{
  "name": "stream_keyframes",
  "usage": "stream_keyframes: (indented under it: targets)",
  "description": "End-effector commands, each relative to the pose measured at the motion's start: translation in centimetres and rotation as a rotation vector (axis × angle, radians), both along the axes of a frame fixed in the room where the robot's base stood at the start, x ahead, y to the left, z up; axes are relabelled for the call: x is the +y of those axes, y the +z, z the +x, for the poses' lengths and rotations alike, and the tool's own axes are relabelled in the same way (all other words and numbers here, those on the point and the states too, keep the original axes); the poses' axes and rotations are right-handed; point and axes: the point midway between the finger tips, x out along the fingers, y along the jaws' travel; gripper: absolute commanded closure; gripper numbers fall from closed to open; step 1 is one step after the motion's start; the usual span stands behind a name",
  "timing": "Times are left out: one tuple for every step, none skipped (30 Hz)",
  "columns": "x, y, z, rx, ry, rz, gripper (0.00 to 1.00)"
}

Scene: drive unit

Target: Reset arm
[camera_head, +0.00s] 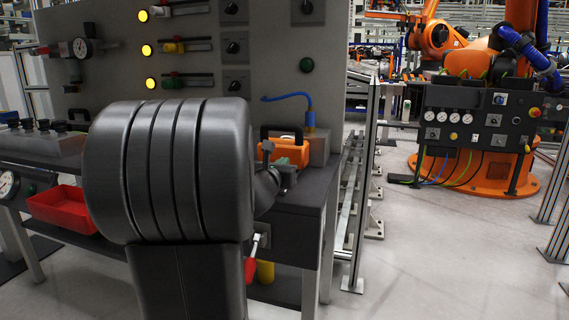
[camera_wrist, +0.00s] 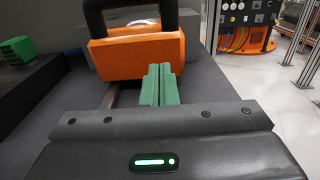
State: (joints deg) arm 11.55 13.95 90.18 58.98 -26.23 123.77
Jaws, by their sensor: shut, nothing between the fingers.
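My gripper (camera_wrist: 159,85) shows in the wrist view with its two green fingers together and nothing between them. An orange block with a black handle (camera_wrist: 137,52) stands just beyond the fingertips; I cannot tell whether they touch it. In the head view my dark arm link fills the left middle and hides part of the bench. My gripper (camera_head: 285,165) shows small at its right, in front of the orange block (camera_head: 292,152).
A grey panel (camera_head: 110,65) with lit yellow lamps, sliders and knobs stands behind the bench (camera_head: 308,192). A red bin (camera_head: 62,208) is at the left. A blue cable (camera_head: 285,97) rises behind the orange block. Metal rails flank the bench; open floor (camera_head: 430,240) lies right.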

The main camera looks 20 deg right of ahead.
Motion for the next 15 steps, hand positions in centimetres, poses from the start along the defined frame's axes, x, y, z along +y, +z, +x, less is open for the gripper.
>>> stream_keyframes:
  targets:
    - [0.5, 0.0, -0.7, 0.001, 0.001, 0.001, 1.0]
    - [0.8, 0.1, -1.1, 0.001, 0.001, 0.001, 1.0]
    - [1.1, 0.1, -1.6, 0.001, 0.001, 0.001, 1.0]
    - [1.5, 0.1, -2.1, 0.001, 0.002, 0.001, 1.0]
    - [1.8, 0.1, -2.5, 0.001, 0.002, 0.001, 1.0]
    - [2.2, 0.1, -3.1, 0.002, 0.002, 0.001, 1.0]
    - [2.4, 0.1, -3.6, 0.0, 0.001, 0.001, 1.0]
    - [2.7, 0.0, -4.0, 0.001, 0.001, 0.002, 1.0]
    - [3.1, 0.1, -4.5, 0.0, 0.002, 0.002, 1.0]
    - [3.3, 0.0, -4.9, 0.001, 0.002, 0.002, 1.0]
    - [3.5, 0.0, -5.2, 0.001, 0.002, 0.002, 1.0]
    - [3.8, 0.0, -5.6, 0.0, 0.001, 0.001, 1.0]
    - [3.9, 0.0, -5.8, 0.0, 0.001, 0.001, 1.0]
    - [4.1, 0.0, -6.0, 0.001, 0.001, 0.002, 1.0]
    - [4.2, -0.1, -6.3, 0.002, 0.001, 0.001, 1.0]
